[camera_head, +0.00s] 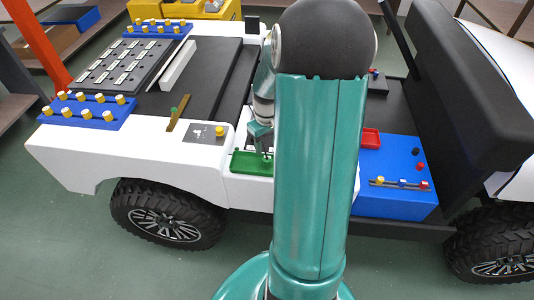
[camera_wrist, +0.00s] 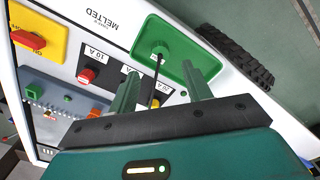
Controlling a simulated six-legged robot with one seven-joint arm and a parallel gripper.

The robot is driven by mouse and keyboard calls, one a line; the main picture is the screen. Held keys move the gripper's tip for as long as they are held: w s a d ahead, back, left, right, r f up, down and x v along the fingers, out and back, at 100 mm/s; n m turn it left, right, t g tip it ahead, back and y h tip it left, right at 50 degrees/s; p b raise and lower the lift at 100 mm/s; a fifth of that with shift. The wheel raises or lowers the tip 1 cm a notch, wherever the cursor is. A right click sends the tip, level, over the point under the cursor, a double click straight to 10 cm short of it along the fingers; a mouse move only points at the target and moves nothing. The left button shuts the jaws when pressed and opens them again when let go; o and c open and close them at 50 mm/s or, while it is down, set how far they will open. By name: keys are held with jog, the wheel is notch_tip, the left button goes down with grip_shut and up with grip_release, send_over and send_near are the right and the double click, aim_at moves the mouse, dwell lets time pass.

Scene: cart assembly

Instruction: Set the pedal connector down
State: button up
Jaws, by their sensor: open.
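The green tray (camera_wrist: 146,34) lies at the top middle of the wrist view; it also shows in the head view (camera_head: 238,168). A small green piece with a thin black stem or cable (camera_wrist: 157,73) is at the tray. I take it for the pedal connector, but cannot be sure. My gripper (camera_wrist: 160,70) is open, with its two green fingers apart on either side of the black stem. It holds nothing that I can see. In the head view my gripper (camera_head: 265,148) is over the green tray, partly hidden by my own arm.
Beside the tray is a white panel with labels and a red fuse (camera_wrist: 87,76). A yellow block with a red switch (camera_wrist: 28,40) is at the left. The head view shows a blue panel (camera_head: 395,200) and red tray (camera_head: 371,138) right of my arm.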

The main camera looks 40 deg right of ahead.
aim_at(267, 159)
jog(key=s+a+r+t+h, duration=0.1)
jog(key=a+r+t, duration=0.1)
jog(key=a+r, duration=1.45)
jog(key=s+a+r+n+t+y, duration=0.1)
jog(key=s+a+r+t, duration=0.2)
jog(key=s+a+r, duration=0.2)
jog(key=s+a, duration=0.3)
jog(key=a, duration=0.3)
jog(key=shift+s+a+r+t, duration=0.2)
jog(key=shift+s+r+t, duration=0.1)
jog(key=shift+c, duration=0.2)
jog(key=shift+c, duration=1.2)
jog(key=shift+d, duration=0.15)
